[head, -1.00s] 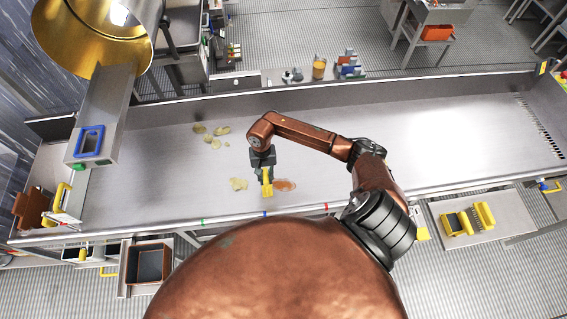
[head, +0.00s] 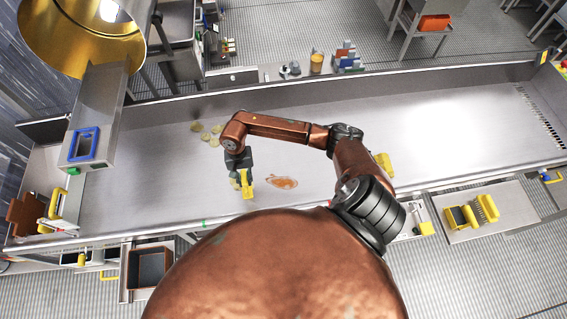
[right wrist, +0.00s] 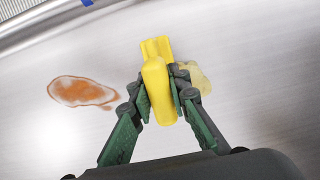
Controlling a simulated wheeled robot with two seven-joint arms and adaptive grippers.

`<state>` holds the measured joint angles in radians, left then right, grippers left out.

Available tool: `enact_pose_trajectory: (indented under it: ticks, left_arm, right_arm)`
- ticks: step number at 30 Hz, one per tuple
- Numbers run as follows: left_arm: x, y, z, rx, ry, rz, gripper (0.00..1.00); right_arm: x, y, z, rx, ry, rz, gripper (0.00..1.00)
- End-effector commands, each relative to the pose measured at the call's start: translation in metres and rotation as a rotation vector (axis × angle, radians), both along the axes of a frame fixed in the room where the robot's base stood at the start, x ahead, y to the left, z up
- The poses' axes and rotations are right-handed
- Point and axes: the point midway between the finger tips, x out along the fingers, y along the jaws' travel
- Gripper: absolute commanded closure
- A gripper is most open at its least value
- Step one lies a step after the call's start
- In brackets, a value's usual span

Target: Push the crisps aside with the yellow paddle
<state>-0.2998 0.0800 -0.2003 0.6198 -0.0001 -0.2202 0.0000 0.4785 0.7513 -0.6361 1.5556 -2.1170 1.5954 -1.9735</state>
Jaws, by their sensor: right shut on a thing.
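My right gripper (head: 243,172) is shut on the yellow paddle (head: 246,189), low over the metal trough surface. In the right wrist view the paddle (right wrist: 158,88) stands between the two green-padded fingers (right wrist: 159,112). A few pale crisps (head: 234,183) lie just left of the paddle, partly hidden by it and the gripper. In the right wrist view these crisps (right wrist: 196,76) show on the right, close behind the paddle; I cannot tell whether they touch it. Several more crisps (head: 206,133) lie farther back on the surface. My left gripper is not in view.
An orange-brown spill (head: 282,182) lies right of the paddle and also shows in the right wrist view (right wrist: 80,91). A yellow item (head: 385,165) lies beside my right arm. A brass drum (head: 80,35) hangs at the upper left. The trough's right part is clear.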

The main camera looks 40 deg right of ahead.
Motion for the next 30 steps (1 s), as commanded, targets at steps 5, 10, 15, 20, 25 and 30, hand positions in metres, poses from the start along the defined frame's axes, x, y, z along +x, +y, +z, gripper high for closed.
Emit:
enact_pose_trajectory:
  ticks: [5, 10, 15, 20, 25, 30]
  left_arm:
    - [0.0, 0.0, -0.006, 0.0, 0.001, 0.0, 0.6]
    - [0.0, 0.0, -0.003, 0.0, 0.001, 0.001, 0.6]
    - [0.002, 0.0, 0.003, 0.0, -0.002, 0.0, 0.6]
    - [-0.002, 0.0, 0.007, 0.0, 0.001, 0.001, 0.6]
    - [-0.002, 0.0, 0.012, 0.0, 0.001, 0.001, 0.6]
    - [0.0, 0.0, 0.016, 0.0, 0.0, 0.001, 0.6]
  right_arm:
    - [0.0, 0.009, -0.001, -0.001, -0.001, -0.008, 1.0]
    - [0.001, 0.012, 0.011, 0.0, -0.002, -0.014, 1.0]
    - [-0.001, 0.011, 0.032, -0.002, 0.0, -0.015, 1.0]
    - [0.0, 0.012, 0.047, -0.001, -0.002, -0.014, 1.0]
    - [-0.001, 0.009, 0.062, -0.002, -0.002, -0.018, 1.0]
    - [-0.002, 0.009, 0.074, -0.001, 0.0, -0.019, 1.0]
